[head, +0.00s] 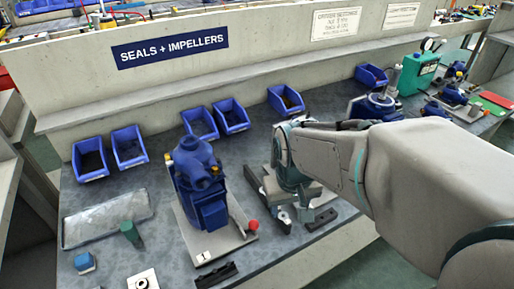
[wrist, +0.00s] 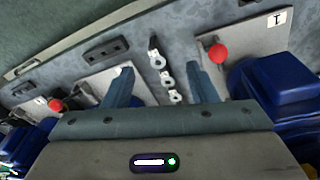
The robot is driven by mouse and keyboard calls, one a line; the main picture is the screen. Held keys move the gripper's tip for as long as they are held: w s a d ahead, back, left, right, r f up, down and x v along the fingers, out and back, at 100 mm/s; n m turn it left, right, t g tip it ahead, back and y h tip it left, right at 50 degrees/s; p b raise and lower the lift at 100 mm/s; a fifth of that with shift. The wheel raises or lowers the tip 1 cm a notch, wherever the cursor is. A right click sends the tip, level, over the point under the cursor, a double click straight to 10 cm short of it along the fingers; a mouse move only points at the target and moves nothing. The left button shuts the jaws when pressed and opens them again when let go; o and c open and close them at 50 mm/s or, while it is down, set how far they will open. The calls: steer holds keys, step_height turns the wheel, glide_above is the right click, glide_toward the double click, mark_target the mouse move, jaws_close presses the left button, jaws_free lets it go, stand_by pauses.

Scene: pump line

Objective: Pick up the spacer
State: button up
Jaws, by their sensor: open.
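Several small whitish ring-shaped parts stand in a row on a dark strip in the wrist view, with one ring (wrist: 158,62) at the top and another ring (wrist: 167,81) below it. I cannot tell for sure which one is the spacer. My gripper (wrist: 160,67) is open, its two blue-grey fingers on either side of the row, with nothing held between them. In the head view my gripper (head: 286,198) is low over the bench, right of the blue pump. A ring part (head: 285,217) shows just in front of it there; the rest are mostly hidden.
A blue pump (head: 198,180) on a plate with a red knob (head: 252,224) stands close left of my gripper. A slotted black block (head: 320,219) lies to the right, another black block (head: 215,275) at the front edge. Blue bins (head: 231,116) line the back.

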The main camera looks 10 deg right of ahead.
steer(key=w+r+g+p, duration=0.2)
steer(key=w+r+p, duration=0.2)
steer(key=w+p, duration=1)
steer(key=s+f+p, duration=0.1)
steer(key=f, duration=0.2)
steer(key=s+f, duration=0.1)
steer(key=f, duration=0.2)
steer(key=s+f+p, duration=0.1)
steer(key=f, duration=0.1)
steer(key=shift+s+a+f+p, duration=0.1)
steer(key=shift+a+f+p, duration=0.2)
steer(key=shift+f, duration=0.1)
steer(key=shift+d+f+p, duration=0.1)
steer(key=shift+f+p, duration=0.45)
steer(key=shift+f, duration=2.1)
steer(key=shift+f+b, duration=0.2)
steer(key=shift+b, duration=0.25)
steer(key=shift+c, duration=0.2)
steer(key=c, duration=1)
